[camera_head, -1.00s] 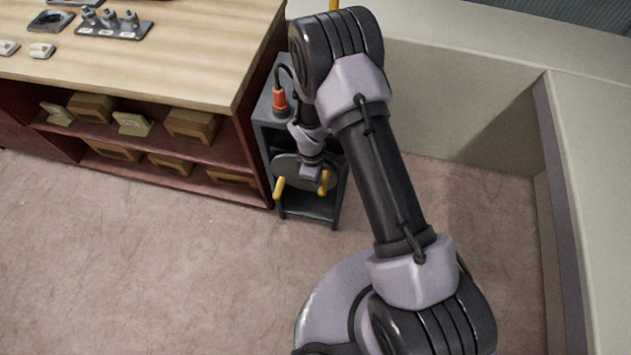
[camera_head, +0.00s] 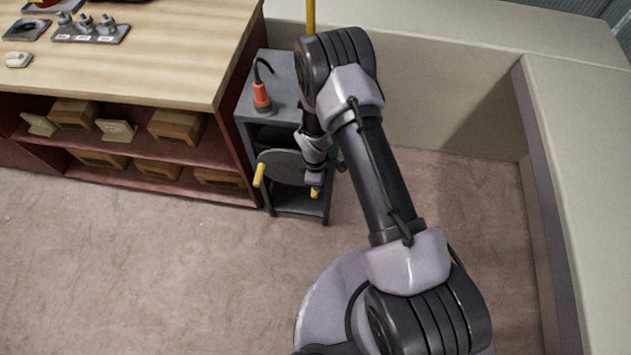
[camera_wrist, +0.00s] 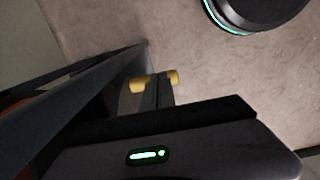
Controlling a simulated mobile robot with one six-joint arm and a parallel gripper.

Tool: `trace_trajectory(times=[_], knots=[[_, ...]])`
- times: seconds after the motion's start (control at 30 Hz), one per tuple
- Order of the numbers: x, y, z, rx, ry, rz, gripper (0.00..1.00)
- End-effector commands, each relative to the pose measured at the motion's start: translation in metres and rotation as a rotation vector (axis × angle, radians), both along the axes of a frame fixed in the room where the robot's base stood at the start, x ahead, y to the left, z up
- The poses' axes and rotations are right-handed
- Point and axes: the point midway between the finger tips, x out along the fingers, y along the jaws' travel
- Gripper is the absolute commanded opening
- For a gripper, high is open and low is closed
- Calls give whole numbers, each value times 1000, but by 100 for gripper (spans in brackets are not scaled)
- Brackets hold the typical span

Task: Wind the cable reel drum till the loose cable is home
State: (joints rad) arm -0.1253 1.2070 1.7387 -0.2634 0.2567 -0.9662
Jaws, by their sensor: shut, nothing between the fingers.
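The cable reel drum (camera_head: 283,166) is a grey disc on the front of a small dark grey cart. It has a yellow handle (camera_head: 259,175) at its left and another yellow handle (camera_head: 315,192) at its lower right. My gripper (camera_head: 314,181) is shut and empty, right at the lower-right handle and partly covering it and the drum's right edge. In the wrist view, yellow parts (camera_wrist: 138,86) show on both sides of the dark fingers (camera_wrist: 160,91). Contact cannot be told. An orange plug (camera_head: 262,98) with a black cable end stands on the cart's top.
A wooden workbench (camera_head: 170,60) with shelves of brown boxes (camera_head: 175,127) stands close to the cart's left. A pale low wall (camera_head: 440,110) runs behind and to the right. A yellow pole (camera_head: 310,18) rises behind my arm. The carpet in front is clear.

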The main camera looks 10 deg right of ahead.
Motion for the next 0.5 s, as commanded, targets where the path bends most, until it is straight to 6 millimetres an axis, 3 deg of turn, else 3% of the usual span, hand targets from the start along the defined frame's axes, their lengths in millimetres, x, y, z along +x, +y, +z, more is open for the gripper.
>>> trace_trajectory(times=[0.5], knots=[[-1, -2, -6, 0, 0, 1, 0]])
